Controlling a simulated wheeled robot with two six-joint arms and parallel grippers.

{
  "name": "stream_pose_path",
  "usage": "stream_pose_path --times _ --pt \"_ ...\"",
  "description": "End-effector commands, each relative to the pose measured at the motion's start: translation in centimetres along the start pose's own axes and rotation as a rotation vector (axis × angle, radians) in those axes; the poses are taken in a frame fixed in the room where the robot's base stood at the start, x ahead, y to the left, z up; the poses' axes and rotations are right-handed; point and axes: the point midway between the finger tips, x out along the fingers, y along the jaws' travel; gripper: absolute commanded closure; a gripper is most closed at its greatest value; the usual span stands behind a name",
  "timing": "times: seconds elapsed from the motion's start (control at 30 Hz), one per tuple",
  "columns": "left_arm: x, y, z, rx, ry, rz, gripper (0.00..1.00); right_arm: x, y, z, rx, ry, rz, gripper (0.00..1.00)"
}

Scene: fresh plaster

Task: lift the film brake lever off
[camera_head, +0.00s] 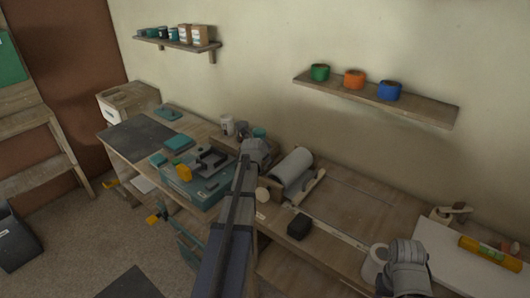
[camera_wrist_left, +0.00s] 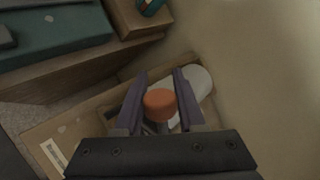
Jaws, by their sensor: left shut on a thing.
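The film brake lever shows in the left wrist view as an orange knob (camera_wrist_left: 160,104) between my left fingers, with its lower part hidden. My left gripper (camera_wrist_left: 160,98) is shut on it. In the head view my left gripper (camera_head: 258,150) is at the left end of the film roll (camera_head: 293,171), and the lever is hidden there. The pale roll also shows behind the right finger in the left wrist view (camera_wrist_left: 199,80). My right gripper (camera_head: 407,252) is over the bench at the lower right, beside a white ring-shaped roll (camera_head: 373,262); its jaws cannot be made out.
A teal toolbox (camera_head: 190,190) with things on it stands left of my left arm. A black block (camera_head: 299,226) lies in front of the roll. A white board (camera_head: 450,262) with a yellow tool (camera_head: 490,251) is at right. A shelf (camera_head: 425,107) with tape rolls hangs above. The bench middle is clear.

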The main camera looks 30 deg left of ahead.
Motion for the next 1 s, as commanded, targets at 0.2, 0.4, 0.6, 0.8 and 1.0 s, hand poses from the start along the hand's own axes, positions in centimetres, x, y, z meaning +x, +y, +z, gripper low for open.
stream_pose_path --times 0.2,0.4,0.6,0.8,1.0 --pt "0.0 0.1 0.1 -0.002 -0.001 0.001 0.49 0.0 0.0 0.0 0.0 0.0 0.0 0.5" --pt "0.0 0.0 0.1 -0.001 -0.001 0.0 0.31 0.0 0.0 0.0 0.0 0.0 0.0 0.5" --pt "0.0 0.0 0.1 -0.001 -0.001 0.0 0.31 0.0 0.0 0.0 0.0 0.0 0.0 0.5" --pt "-1.1 -0.1 0.1 -0.001 -0.001 0.0 0.31 -0.8 0.1 0.1 0.0 0.0 0.0 0.5" --pt "-4.1 -0.2 0.2 -0.002 -0.002 0.0 0.31 -2.7 0.3 0.2 0.0 0.0 0.0 0.5"
